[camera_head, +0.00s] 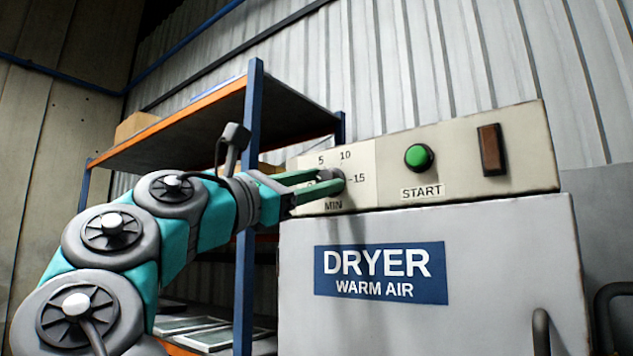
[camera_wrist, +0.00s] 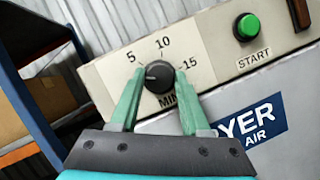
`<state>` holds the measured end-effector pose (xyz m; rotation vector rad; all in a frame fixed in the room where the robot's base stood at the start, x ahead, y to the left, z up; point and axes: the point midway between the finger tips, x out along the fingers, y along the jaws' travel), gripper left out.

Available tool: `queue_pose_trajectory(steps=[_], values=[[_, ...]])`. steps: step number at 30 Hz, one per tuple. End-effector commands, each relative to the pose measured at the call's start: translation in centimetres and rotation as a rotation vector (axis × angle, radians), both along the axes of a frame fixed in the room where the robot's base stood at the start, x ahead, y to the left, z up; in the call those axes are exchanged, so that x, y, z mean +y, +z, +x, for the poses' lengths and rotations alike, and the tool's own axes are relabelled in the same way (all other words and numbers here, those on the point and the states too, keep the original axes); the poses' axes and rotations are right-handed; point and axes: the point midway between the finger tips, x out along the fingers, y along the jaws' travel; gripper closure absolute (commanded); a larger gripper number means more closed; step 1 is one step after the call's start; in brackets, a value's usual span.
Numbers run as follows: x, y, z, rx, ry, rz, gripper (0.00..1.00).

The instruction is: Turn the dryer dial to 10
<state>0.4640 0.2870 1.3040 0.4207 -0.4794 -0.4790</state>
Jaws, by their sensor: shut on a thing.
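The round dark dryer dial (camera_wrist: 159,76) sits on the cream control panel, with 5, 10 and 15 around it and MIN below, partly covered. A pale mark on the dial points left, below the 5 and well away from the 10. My gripper (camera_wrist: 160,75) is shut on the dial, one green finger on each side of it. In the head view, my gripper (camera_head: 327,182) reaches the panel from the left and its fingers partly hide the dial (camera_head: 339,181). The left finger covers the panel area where a lower number could be.
A green START button (camera_head: 419,156) and a brown rectangular switch (camera_head: 491,150) are on the panel right of the dial. The DRYER WARM AIR sign (camera_head: 380,272) is on the body below. A shelf rack with a blue post (camera_head: 247,220) and boxes stands to the left, close behind my arm.

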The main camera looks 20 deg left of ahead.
Motion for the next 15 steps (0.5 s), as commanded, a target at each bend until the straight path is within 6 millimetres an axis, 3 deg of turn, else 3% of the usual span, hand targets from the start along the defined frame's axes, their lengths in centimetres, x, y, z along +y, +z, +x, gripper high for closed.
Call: queue_pose_trajectory(steps=[15], values=[[-0.05,-0.04,0.03,-0.017,0.0,0.047,1.0]])
